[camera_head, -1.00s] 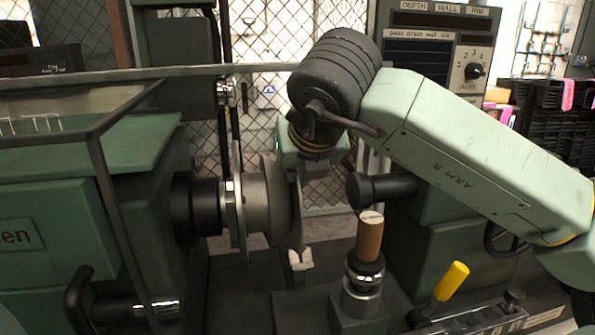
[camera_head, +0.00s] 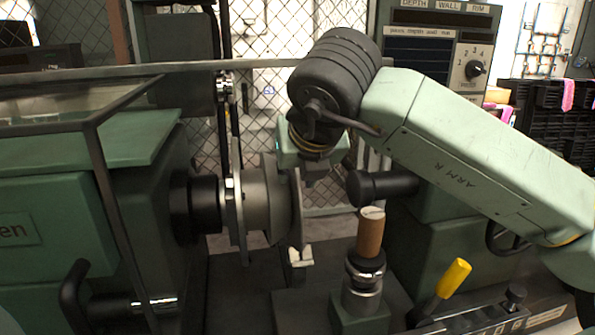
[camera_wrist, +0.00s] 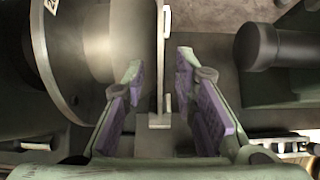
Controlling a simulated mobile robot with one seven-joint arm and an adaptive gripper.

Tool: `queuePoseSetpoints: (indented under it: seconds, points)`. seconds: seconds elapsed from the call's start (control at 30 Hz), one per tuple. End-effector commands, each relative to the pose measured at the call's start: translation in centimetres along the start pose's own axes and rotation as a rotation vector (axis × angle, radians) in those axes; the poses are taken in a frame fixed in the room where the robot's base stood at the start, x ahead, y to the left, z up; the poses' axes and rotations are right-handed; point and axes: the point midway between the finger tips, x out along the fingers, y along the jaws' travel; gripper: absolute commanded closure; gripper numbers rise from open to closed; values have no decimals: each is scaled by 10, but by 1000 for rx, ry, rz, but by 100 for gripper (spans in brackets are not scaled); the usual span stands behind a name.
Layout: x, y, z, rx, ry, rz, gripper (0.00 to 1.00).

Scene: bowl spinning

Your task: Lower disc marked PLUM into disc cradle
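A thin pale disc (camera_head: 297,208) stands upright, nearly edge-on, beside the round grey form on the machine's spindle. It also shows as a narrow upright strip in the wrist view (camera_wrist: 160,60). No PLUM mark is readable. The pale, two-pronged cradle (camera_head: 300,257) is at the disc's lower edge; it also shows in the wrist view (camera_wrist: 158,121). I cannot tell whether the disc is fully seated. My gripper (camera_wrist: 160,66) is open, with purple-padded fingers on both sides of the disc and visible gaps. In the head view its fingers are mostly hidden.
The grey spindle form (camera_head: 262,205) is close on the left of the disc. A black cylinder (camera_head: 383,187) juts in from the right. A brown-topped post (camera_head: 370,232) and a yellow-handled lever (camera_head: 453,278) stand at the front right. A frame rail (camera_head: 180,68) crosses the upper left.

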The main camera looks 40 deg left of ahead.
Motion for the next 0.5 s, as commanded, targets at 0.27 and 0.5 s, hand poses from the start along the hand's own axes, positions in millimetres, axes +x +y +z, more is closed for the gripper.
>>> queuePoseSetpoints:
  seconds: [0.27,0.5]
  points:
    - [0,0,-1,0,2,0,72]
    - [-25,-1,0,0,-2,-3,72]
